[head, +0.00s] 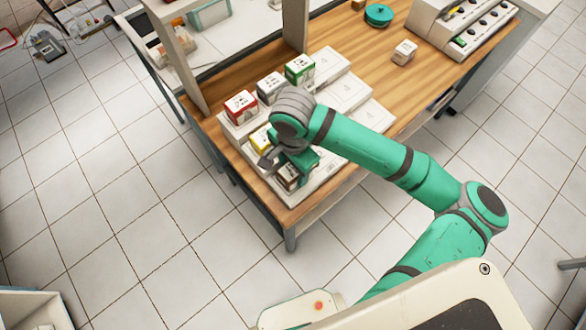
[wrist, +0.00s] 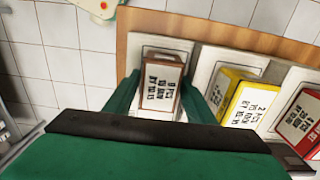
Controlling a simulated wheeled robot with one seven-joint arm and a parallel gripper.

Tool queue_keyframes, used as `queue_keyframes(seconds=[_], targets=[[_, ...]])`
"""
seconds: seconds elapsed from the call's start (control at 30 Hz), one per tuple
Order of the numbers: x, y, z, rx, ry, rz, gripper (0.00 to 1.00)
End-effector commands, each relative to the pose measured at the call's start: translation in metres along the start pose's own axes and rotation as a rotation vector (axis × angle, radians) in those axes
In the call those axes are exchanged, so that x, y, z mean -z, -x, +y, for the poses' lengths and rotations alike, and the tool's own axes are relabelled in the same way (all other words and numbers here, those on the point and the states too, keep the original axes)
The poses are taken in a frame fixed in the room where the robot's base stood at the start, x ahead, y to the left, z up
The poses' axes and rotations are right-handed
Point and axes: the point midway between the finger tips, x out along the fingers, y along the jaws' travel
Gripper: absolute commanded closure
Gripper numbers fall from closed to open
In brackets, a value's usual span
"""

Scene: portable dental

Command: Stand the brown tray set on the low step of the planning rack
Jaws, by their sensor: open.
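The brown tray set (head: 288,177), a small box with a white printed label, stands on the low front step of the white stepped planning rack (head: 325,183). In the wrist view the brown box (wrist: 161,84) sits upright on a pale step (wrist: 161,44). My gripper (wrist: 166,98) is open, with one green finger on each side of the brown box. I cannot tell whether the fingers touch it. In the head view my gripper (head: 290,165) partly covers the box and rack.
A white box (head: 404,51) and teal round object (head: 378,14) sit farther along the wooden table (head: 375,72).

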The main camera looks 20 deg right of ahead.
Motion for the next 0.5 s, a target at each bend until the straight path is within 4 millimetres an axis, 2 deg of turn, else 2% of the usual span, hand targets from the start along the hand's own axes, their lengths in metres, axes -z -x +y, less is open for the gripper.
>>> queue_keyframes(seconds=[0.5], targets=[[0.0, 0.093, 0.0, 0.001, 0.002, 0.003, 0.5]])
